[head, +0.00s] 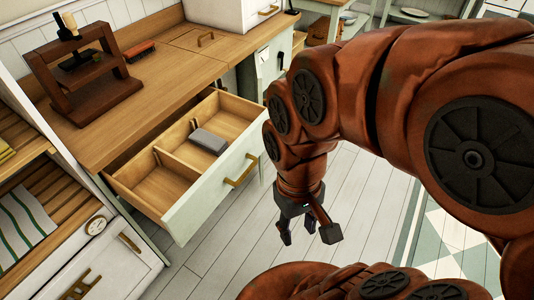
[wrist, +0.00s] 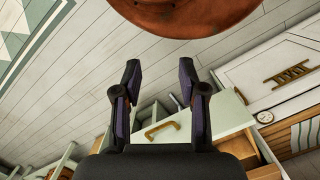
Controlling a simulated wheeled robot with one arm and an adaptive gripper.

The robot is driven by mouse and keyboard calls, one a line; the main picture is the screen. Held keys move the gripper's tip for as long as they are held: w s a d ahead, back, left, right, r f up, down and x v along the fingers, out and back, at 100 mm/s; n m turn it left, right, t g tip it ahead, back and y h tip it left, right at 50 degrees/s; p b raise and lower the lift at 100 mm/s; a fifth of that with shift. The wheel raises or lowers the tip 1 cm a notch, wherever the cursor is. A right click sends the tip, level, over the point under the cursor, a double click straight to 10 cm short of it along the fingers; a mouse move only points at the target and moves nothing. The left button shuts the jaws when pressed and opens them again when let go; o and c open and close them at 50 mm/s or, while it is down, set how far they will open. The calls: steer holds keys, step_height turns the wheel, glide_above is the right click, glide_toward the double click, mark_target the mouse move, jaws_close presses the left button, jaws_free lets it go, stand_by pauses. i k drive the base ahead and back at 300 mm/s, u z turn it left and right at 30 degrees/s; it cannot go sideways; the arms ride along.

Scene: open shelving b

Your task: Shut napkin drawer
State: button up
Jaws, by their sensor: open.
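The napkin drawer (head: 213,196) is pulled out from under the wooden counter in the head view. It has a pale front, a brass handle (head: 241,170) and wooden compartments inside. A grey folded item (head: 208,141) lies in it, towards the right. My gripper (head: 299,236) hangs in front of the drawer, to the right of its front and apart from it. In the wrist view my gripper (wrist: 160,80) is open with nothing between its fingers. The drawer's front (wrist: 215,118) and handle (wrist: 162,130) show beyond the fingers there.
A dark wooden press-like stand (head: 85,80) and a reddish-brown brush-like item (head: 140,51) stand on the counter (head: 165,95). Open shelving with a striped cloth (head: 25,220) is at the left. The plank floor (head: 235,245) before the drawer is clear.

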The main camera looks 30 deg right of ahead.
mark_target(179, 206)
steer(key=z, duration=0.25)
steer(key=i, duration=0.15)
steer(key=u, duration=0.35)
steer(key=k, duration=1.3)
steer(key=u, duration=0.6)
steer(key=i, duration=0.65)
steer(key=u, duration=0.65)
steer(key=i, duration=0.9)
steer(key=z, duration=0.25)
